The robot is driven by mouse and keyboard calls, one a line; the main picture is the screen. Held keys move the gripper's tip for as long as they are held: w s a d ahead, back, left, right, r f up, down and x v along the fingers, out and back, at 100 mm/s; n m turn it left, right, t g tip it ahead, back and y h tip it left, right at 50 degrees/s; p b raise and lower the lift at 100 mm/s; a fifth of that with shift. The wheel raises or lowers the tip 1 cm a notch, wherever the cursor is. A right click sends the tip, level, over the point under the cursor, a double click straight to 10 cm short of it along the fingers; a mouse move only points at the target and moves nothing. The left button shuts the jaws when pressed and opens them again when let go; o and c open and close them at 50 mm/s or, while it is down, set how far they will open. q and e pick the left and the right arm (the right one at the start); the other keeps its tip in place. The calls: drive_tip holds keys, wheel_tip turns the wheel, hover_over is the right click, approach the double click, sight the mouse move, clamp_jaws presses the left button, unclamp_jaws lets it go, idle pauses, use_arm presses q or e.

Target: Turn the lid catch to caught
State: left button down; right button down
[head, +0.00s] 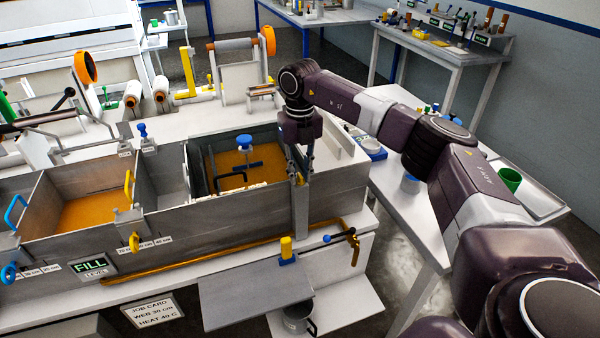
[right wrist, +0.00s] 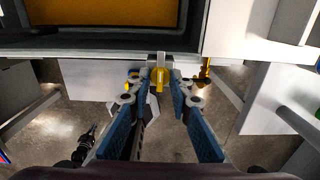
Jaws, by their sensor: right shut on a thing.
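The lid catch is a small yellow piece on a grey bracket at the right end wall of the resin bath. It shows in the right wrist view (right wrist: 159,78) between my fingertips, and as a bit of yellow in the head view (head: 299,179). My right gripper (head: 302,168) reaches down over that end wall, its fingers closed on the catch; the wrist view shows both fingers (right wrist: 161,84) converging on it. The fingers partly hide the catch, so I cannot tell its exact turn. The bath (head: 225,222) is open above, with amber resin inside. My left gripper is out of view.
A blue-handled fitting (head: 243,142) stands over the right resin compartment. A grey shelf (head: 255,300) juts out below. A side table (head: 410,215) stands right.

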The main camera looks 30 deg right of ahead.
sight(300, 175)
drive_tip(key=shift+w+r, duration=0.1)
drive_tip(key=shift+r, duration=0.05)
drive_tip(key=c, duration=2.1)
unclamp_jaws()
wheel_tip(300, 175, up, 12)
